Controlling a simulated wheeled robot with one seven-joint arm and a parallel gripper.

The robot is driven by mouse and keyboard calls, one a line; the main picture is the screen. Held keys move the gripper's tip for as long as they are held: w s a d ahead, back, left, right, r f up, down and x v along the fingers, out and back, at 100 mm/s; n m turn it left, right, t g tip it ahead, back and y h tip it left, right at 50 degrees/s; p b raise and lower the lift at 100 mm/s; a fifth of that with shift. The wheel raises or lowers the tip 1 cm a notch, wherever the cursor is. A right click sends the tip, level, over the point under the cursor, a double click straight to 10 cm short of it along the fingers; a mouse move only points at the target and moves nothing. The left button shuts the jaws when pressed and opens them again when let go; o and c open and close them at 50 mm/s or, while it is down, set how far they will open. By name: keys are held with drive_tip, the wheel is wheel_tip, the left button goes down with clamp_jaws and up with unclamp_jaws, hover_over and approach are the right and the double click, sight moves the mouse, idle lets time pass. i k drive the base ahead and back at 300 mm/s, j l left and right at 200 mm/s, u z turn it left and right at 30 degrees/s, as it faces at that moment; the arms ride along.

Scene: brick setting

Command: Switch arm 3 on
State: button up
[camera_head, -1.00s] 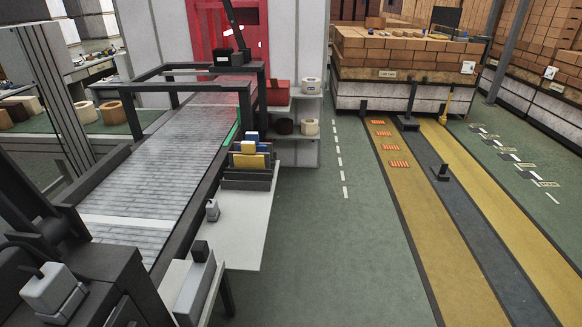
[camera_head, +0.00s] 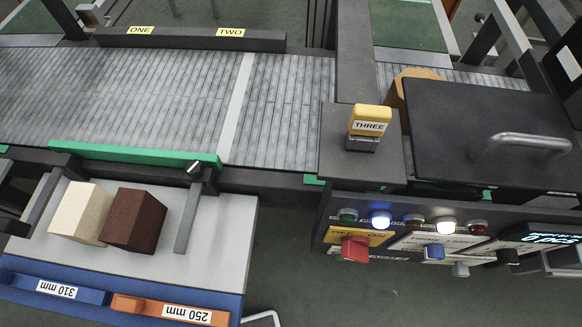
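A yellow block labelled THREE (camera_head: 370,121) stands on a small dark base on top of a grey box (camera_head: 345,165) at the right side of the conveyor. In front of it is a control panel (camera_head: 400,235) with a red switch (camera_head: 355,249) on a yellow plate, a blue switch (camera_head: 434,252) and a black knob (camera_head: 508,257). Two lamps on the panel glow white, one above the red switch (camera_head: 381,221) and one above the blue switch (camera_head: 446,226). The other lamps look dim. The plate lettering is hard to read. My gripper is not in view.
A slatted conveyor (camera_head: 120,95) crosses the picture. A dark bar (camera_head: 185,40) behind it bears labels ONE and TWO. A dark lid with a metal handle (camera_head: 520,143) is at right. A white tray (camera_head: 225,225) at left holds a cream block (camera_head: 80,212) and a brown block (camera_head: 134,219).

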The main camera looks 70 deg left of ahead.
sight(355, 249)
drive_tip(key=k+u, duration=0.25)
drive_tip(key=u, duration=0.15)
drive_tip(key=k+j+u, duration=0.1)
drive_tip(key=k+u, duration=0.25)
drive_tip(key=k+l+z, duration=0.1)
drive_tip(key=l, duration=0.25)
drive_tip(key=k+l+z, duration=0.1)
drive_tip(key=l, duration=0.3)
